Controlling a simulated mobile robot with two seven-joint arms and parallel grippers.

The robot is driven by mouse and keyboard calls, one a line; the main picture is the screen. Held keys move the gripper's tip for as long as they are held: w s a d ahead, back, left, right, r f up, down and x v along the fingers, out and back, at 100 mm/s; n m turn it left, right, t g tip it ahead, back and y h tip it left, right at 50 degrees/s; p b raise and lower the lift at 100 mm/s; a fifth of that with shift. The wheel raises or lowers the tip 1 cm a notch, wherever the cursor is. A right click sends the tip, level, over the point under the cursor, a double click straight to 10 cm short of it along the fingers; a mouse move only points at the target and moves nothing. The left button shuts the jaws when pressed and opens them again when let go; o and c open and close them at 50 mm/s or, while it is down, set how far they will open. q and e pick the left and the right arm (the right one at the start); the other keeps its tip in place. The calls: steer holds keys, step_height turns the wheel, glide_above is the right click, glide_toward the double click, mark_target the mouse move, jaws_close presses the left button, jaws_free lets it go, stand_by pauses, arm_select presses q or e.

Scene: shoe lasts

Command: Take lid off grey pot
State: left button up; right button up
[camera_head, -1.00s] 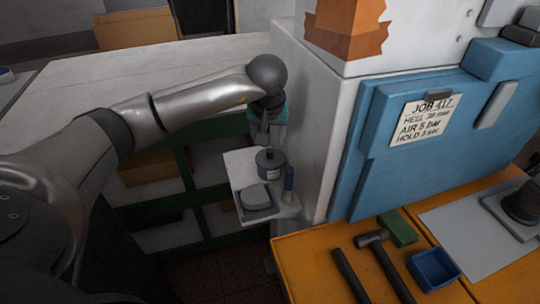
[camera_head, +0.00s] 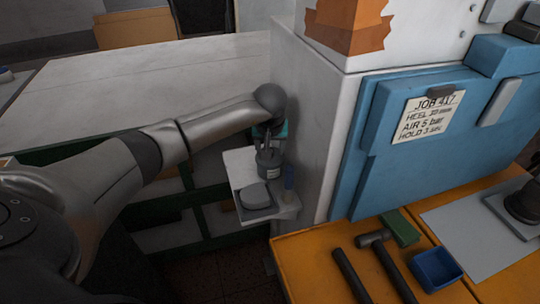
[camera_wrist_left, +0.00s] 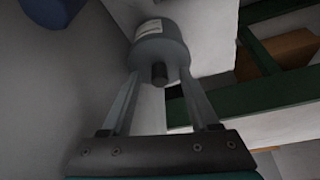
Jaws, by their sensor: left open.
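The grey pot (camera_head: 270,172) stands upright on a small white shelf (camera_head: 239,163), with a pale label on its side. In the left wrist view the pot (camera_wrist_left: 158,45) shows its lid with a dark knob (camera_wrist_left: 159,73) in the middle. My left gripper (camera_head: 267,149) is at the lid from above and behind. In the left wrist view its two fingers (camera_wrist_left: 160,88) are apart, one on each side of the knob, with visible gaps. I cannot tell whether the fingertips touch the lid. My right gripper is not in view.
The machine's white wall (camera_head: 310,140) rises close on the right.

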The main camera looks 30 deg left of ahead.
arm_select(q)
steer(key=shift+c, duration=0.3)
jaws_close()
stand_by(0.3)
